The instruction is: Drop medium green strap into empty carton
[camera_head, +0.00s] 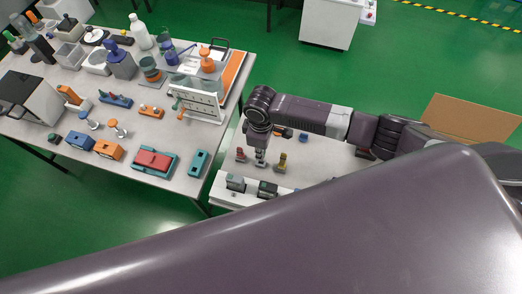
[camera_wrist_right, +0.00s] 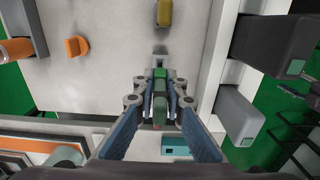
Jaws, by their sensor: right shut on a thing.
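My right gripper (camera_head: 260,160) is over the smaller table in the head view. In the right wrist view its fingers (camera_wrist_right: 160,98) are closed around a narrow green piece (camera_wrist_right: 160,112), which looks like the green strap; the fingers hide much of it. The strap cannot be made out in the head view. A brown cardboard carton (camera_head: 470,117) shows at the right of the head view, beyond my right arm. My arm and body parts hide its lower part, and I cannot see inside it. My left gripper is not in view.
Near the gripper stand a yellow item (camera_head: 281,162), a red item (camera_head: 240,154) and grey testers (camera_head: 235,183) at the table's front. An orange item (camera_wrist_right: 77,46) lies nearby. A crowded table (camera_head: 190,180) stands to the left. Green floor separates the tables.

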